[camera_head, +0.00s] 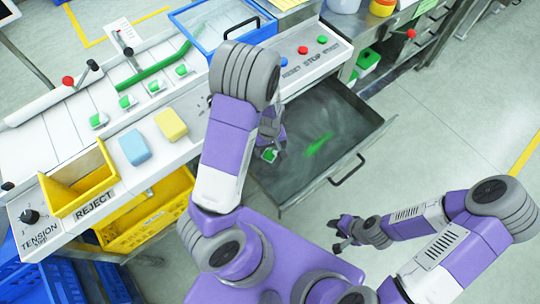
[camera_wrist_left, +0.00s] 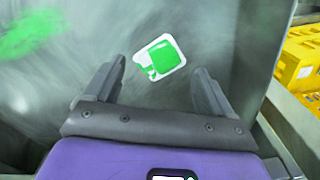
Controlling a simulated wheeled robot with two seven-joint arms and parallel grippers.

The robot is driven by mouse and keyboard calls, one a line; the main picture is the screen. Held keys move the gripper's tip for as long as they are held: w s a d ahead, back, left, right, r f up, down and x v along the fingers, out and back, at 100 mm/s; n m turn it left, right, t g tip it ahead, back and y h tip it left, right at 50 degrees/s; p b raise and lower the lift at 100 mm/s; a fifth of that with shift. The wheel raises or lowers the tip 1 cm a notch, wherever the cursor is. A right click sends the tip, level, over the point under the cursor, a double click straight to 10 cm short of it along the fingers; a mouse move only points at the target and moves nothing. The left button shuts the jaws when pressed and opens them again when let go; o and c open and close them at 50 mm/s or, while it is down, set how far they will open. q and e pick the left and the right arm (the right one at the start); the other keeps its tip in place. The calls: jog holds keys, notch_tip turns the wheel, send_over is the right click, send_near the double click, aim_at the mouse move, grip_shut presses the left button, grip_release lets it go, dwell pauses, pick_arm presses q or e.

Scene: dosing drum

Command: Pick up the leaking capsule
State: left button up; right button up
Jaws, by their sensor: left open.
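The leaking capsule (camera_wrist_left: 160,57) is a small white square pod with green gel spread unevenly over it. In the head view the capsule (camera_head: 269,155) shows at my left gripper (camera_head: 272,143), over the open metal drawer (camera_head: 345,105). In the left wrist view my left gripper (camera_wrist_left: 159,72) is open. The capsule lies between and slightly beyond its two fingertips, with gaps on both sides. A green smear (camera_head: 318,143) marks the drawer floor, and it also shows in the left wrist view (camera_wrist_left: 30,32). My right gripper (camera_head: 346,233) is low at the right, away from the drawer; its jaws are too small to read.
Several green-and-white capsules (camera_head: 155,87) sit on the white line. A yellow reject bin (camera_head: 82,184) stands at its left end, above a yellow crate (camera_head: 150,218). A blue sponge (camera_head: 134,147) and a yellow sponge (camera_head: 171,124) lie beside it. The drawer's front handle (camera_head: 347,170) sticks out.

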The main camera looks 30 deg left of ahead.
aim_at(270, 154)
pick_arm(q)
notch_tip(270, 154, down, 3)
jog(key=shift+r+b, duration=0.1)
jog(key=shift+b, duration=0.3)
jog(key=shift+r, duration=0.1)
jog(key=shift+c, duration=0.5)
jog(key=c, duration=1)
